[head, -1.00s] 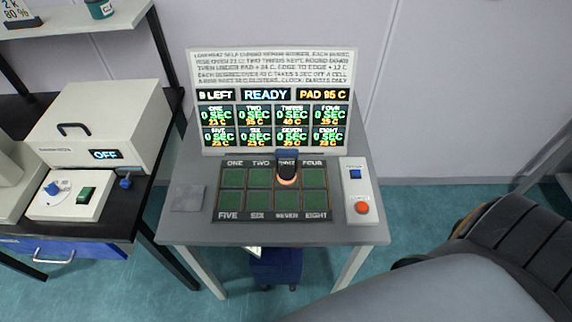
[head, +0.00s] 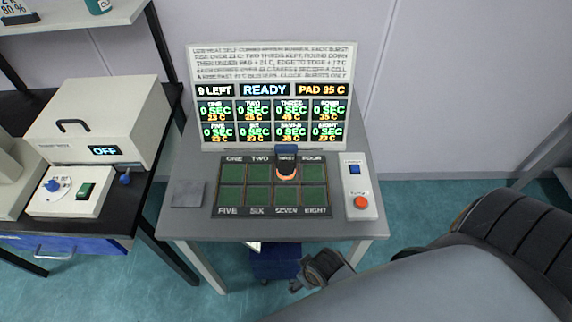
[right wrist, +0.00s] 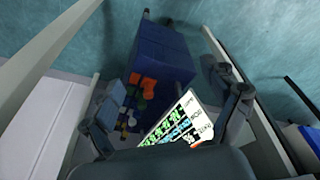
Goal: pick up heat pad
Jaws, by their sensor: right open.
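The heat pad (head: 287,158) is a dark blue block with a glowing orange lower rim. It stands on cell THREE in the top row of the green cell grid (head: 231,196), partly covering that cell's label. My right gripper (head: 300,284) is in front of the table's front edge, low and apart from the pad. In the right wrist view its two fingers (right wrist: 170,108) are spread with nothing held between them. The heat pad cannot be made out in the right wrist view. My left gripper is not in view.
A display board (head: 274,75) stands behind the grid, reading READY and PAD 95 C. A switch box (head: 357,188) with blue and red buttons is at the table's right. A grey plate (head: 188,194) lies at its left. A blue cabinet (right wrist: 158,50) stands below the table.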

